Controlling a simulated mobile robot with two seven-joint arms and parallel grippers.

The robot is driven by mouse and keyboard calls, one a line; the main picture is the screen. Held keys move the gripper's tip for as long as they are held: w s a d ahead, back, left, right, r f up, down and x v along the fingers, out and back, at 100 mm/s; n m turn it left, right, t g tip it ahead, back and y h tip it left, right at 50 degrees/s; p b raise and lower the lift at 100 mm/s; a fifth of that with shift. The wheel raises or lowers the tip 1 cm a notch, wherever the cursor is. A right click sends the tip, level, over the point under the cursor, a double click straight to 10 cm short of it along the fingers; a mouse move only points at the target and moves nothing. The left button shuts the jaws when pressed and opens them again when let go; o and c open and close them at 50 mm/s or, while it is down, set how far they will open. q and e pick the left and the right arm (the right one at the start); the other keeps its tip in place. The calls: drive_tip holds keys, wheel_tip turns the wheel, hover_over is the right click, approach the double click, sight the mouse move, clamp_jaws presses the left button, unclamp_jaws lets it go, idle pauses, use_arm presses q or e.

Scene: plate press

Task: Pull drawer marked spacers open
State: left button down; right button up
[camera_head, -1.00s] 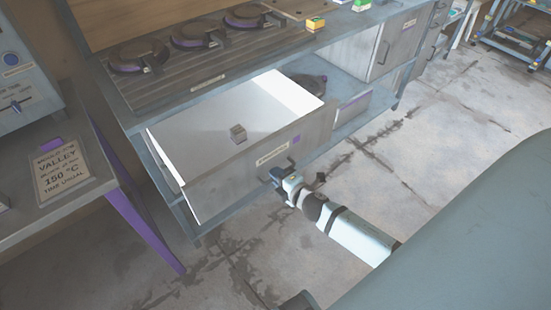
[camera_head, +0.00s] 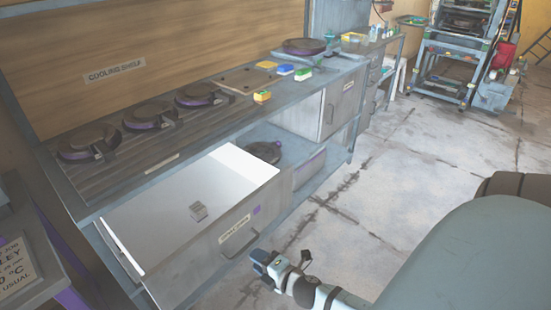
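A grey-fronted drawer (camera_head: 186,268) under the bench is pulled out, with its white inside showing. Its front carries a small pale label (camera_head: 234,229), too small to read surely, a purple square and a bar handle (camera_head: 240,238). My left gripper is not in view.
Several round dark moulds (camera_head: 150,115) stand on the slatted bench top. Small coloured boxes (camera_head: 262,97) sit to their right. A closed cabinet door (camera_head: 338,101) is further right under the bench. The concrete floor (camera_head: 420,150) right of the bench is clear.

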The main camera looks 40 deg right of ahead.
drive_tip(key=v, duration=0.6)
drive_tip(key=shift+s, duration=0.4)
drive_tip(key=shift+d+r, duration=0.1)
